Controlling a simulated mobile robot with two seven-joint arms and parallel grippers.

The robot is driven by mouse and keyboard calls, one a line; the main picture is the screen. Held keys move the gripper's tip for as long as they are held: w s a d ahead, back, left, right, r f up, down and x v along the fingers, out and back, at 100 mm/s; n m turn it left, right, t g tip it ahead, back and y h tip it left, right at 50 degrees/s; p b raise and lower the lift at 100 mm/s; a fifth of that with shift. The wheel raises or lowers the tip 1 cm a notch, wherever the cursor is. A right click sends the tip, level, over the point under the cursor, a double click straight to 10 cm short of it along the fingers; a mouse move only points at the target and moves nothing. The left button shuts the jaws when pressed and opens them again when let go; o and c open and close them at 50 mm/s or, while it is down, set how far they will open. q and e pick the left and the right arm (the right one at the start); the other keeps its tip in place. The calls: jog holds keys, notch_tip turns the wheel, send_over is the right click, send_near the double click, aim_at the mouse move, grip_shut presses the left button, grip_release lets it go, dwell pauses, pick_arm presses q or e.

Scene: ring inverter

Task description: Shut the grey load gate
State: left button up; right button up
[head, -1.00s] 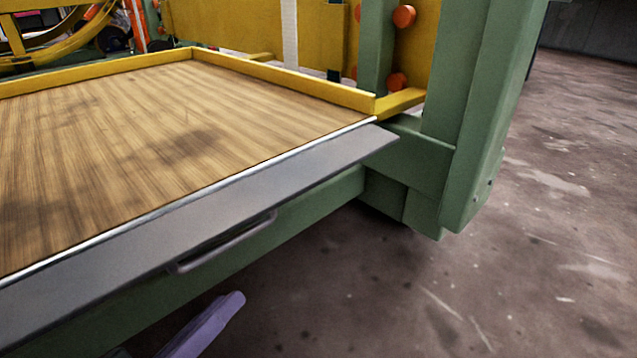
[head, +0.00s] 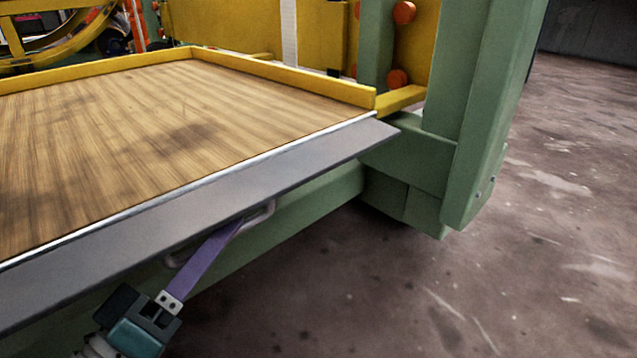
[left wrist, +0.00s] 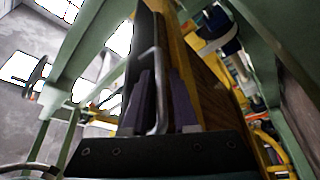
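The grey load gate (head: 200,219) is a long flat flap along the front edge of the wooden deck, lying outward and sloping slightly. Its grey bar handle (head: 265,214) sits on the gate's underside near the middle. My left gripper (head: 235,226) reaches up from below, a purple finger at the handle. In the left wrist view the two purple fingers (left wrist: 162,100) stand apart, and the handle bar (left wrist: 160,80) runs between them. Whether a finger touches the bar cannot be told. The other finger is hidden in the head view. My right gripper is not in view.
The wooden deck (head: 150,135) is bare, with a yellow rim (head: 290,78) at its back. A green post (head: 485,120) stands at the gate's right end, above a green beam (head: 330,195). The floor (head: 400,290) at the front right is clear.

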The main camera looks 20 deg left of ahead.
pick_arm(q)
jog(key=shift+w+r, duration=0.1)
jog(key=shift+w, duration=0.2)
grip_shut()
